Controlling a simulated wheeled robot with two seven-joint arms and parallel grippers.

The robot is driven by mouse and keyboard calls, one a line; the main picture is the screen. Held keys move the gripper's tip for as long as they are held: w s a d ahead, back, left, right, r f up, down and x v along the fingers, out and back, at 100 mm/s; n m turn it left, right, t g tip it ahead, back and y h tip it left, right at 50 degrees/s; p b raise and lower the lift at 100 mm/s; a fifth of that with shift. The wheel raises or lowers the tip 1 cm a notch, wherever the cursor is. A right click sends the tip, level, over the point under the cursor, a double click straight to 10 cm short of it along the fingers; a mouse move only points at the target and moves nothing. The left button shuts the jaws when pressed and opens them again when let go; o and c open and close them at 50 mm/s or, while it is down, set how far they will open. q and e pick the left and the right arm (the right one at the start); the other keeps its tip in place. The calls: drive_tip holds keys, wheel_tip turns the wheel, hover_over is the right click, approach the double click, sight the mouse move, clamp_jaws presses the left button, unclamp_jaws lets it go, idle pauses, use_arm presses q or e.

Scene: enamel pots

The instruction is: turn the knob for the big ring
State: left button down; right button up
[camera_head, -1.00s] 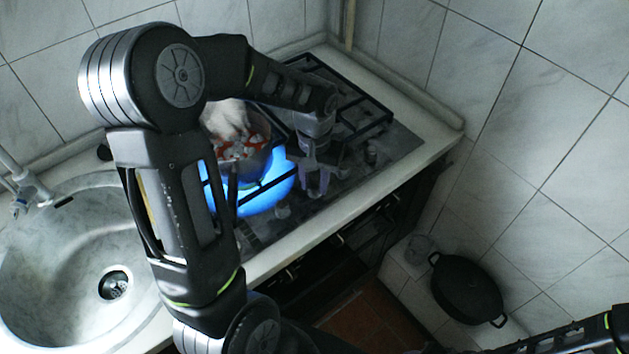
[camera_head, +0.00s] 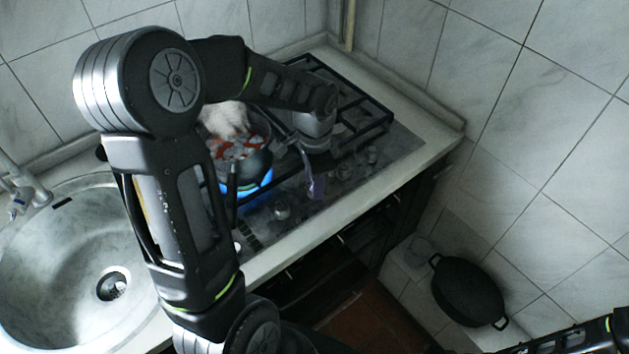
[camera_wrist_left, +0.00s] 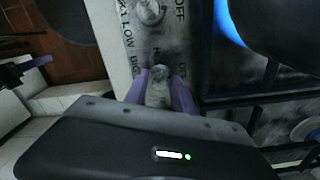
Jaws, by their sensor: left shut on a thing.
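In the left wrist view my left gripper (camera_wrist_left: 159,92) has its two purple fingers closed on a grey stove knob (camera_wrist_left: 160,80), one finger on each side. Blurred lettering is printed beside the knob. In the head view the same gripper (camera_head: 316,187) is at the front panel of the stove, seen edge-on, and hides that knob. A blue flame (camera_head: 262,181) shows below the pot, and blue glow also shows in the wrist view (camera_wrist_left: 228,22). A purple finger, probably of my right gripper (camera_wrist_left: 36,63), shows at the wrist view's left edge; its opening is unclear.
A steaming pot (camera_head: 243,148) with red and white pieces stands on the burner, partly behind my left arm. Other knobs (camera_head: 281,210) (camera_head: 343,171) flank the gripper. A sink (camera_head: 60,270) is at left. A black lidded pot (camera_head: 467,290) stands low at right.

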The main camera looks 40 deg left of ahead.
use_arm(q)
drive_tip(key=m, duration=0.5)
idle(0.4)
drive_tip(key=c, duration=1)
unclamp_jaws()
drive_tip(key=shift+c, duration=0.2)
wheel_tip(320, 180, up, 8)
drive_tip(key=shift+f+b, duration=0.1)
drive_tip(key=shift+b, duration=0.2)
drive_tip(key=shift+d, duration=0.1)
